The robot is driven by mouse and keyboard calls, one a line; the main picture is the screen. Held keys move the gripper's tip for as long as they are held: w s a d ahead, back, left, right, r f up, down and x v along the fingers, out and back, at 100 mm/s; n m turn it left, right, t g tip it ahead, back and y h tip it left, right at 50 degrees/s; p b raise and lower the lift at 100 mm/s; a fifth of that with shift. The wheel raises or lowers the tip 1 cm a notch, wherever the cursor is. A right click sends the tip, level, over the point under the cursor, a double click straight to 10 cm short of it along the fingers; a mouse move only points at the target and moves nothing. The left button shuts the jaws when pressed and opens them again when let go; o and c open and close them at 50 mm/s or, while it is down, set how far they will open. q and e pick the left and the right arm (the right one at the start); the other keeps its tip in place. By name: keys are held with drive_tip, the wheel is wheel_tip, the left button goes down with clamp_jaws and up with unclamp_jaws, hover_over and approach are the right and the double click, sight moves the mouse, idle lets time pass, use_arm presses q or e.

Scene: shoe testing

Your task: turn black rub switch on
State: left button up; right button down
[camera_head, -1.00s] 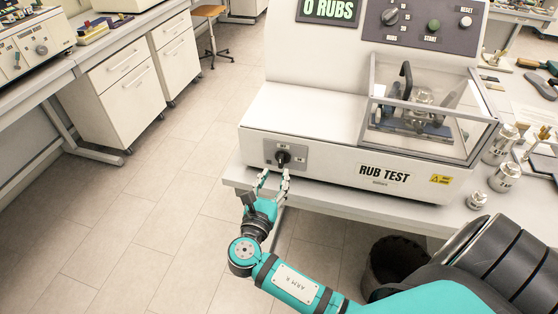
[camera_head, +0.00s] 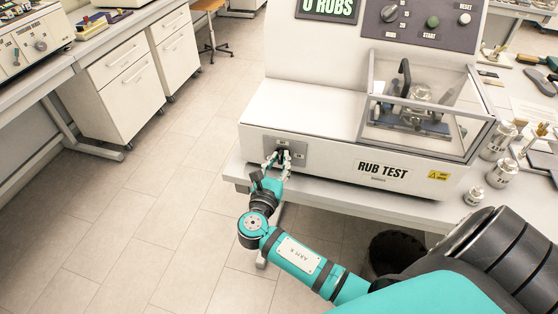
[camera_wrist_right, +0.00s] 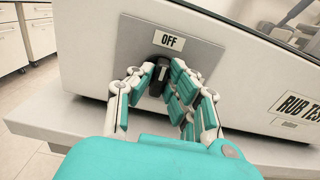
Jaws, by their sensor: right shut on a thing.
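The black rub switch (camera_wrist_right: 158,78) is a dark knob on a grey plate (camera_wrist_right: 200,50) at the lower left of the rub test machine's front. In the right wrist view an "OFF" label (camera_wrist_right: 169,41) sits just above it. My right gripper (camera_head: 277,161) is at the plate, and the wrist view shows its fingers (camera_wrist_right: 160,90) on both sides of the knob, shut on it. In the head view the fingers hide most of the knob. My left gripper is in neither view.
The white rub test machine (camera_head: 320,155) stands on a grey table (camera_head: 345,200). Its display (camera_head: 328,7) reads "0 RUBS". A clear guard box (camera_head: 430,105) covers its right part. Metal weights (camera_head: 501,143) stand to the right. A dark bin (camera_head: 397,252) is under the table.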

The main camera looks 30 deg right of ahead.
drive_tip(key=shift+m, duration=0.3)
drive_tip(key=m+b, duration=0.2)
drive_tip(key=m, duration=0.1)
drive_tip(key=shift+s+f, duration=0.1)
drive_tip(key=shift+f, duration=0.1)
drive_tip(key=m+b, duration=0.3)
drive_tip(key=m, duration=0.2)
drive_tip(key=shift+d+f, duration=0.1)
drive_tip(key=m+b, duration=0.5)
drive_tip(key=m, duration=0.1)
drive_tip(key=shift+f, duration=0.1)
drive_tip(key=shift+m+b, duration=1.65)
drive_tip(key=shift+m, duration=0.05)
drive_tip(key=c, duration=1.3)
unclamp_jaws()
drive_tip(key=shift+s, duration=0.1)
